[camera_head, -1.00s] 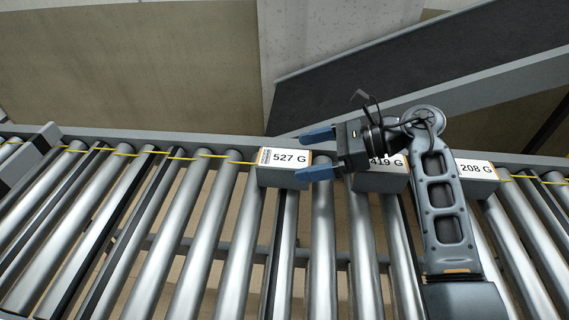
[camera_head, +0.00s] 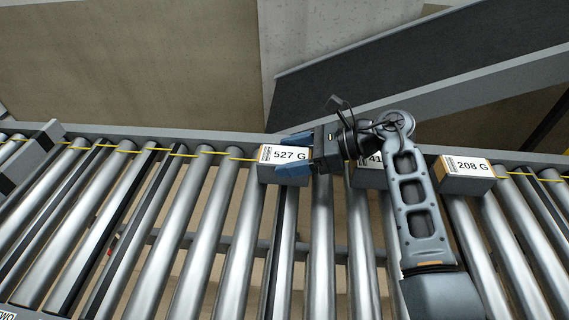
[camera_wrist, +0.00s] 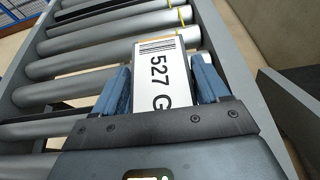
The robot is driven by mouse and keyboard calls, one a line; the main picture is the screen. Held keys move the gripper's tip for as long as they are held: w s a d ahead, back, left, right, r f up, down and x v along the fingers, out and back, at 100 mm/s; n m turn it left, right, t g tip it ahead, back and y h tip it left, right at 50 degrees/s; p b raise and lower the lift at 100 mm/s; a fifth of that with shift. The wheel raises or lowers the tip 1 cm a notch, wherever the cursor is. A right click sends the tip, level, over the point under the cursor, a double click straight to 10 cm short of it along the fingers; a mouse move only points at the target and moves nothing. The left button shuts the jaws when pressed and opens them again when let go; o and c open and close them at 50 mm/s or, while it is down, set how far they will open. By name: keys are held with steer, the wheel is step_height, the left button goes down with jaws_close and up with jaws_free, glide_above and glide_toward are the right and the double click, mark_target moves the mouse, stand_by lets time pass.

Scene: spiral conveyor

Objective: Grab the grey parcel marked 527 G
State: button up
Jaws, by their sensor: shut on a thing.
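The grey parcel (camera_head: 284,155) with a white label reading 527 G lies on the conveyor rollers in the head view. My gripper (camera_head: 294,153) reaches it from the right, with its blue fingers on either side of the parcel, shut on it. In the wrist view the parcel's label (camera_wrist: 158,75) shows between the two blue fingers (camera_wrist: 160,92), and the end of the label is hidden by the gripper body.
Another parcel (camera_head: 368,174), its label partly hidden by my arm, and the 208 G parcel (camera_head: 466,177) sit to the right on the rollers (camera_head: 228,225). A side rail (camera_head: 140,133) runs behind them. The rollers to the left are clear of parcels.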

steer(key=c, duration=0.8)
steer(key=shift+r, duration=0.1)
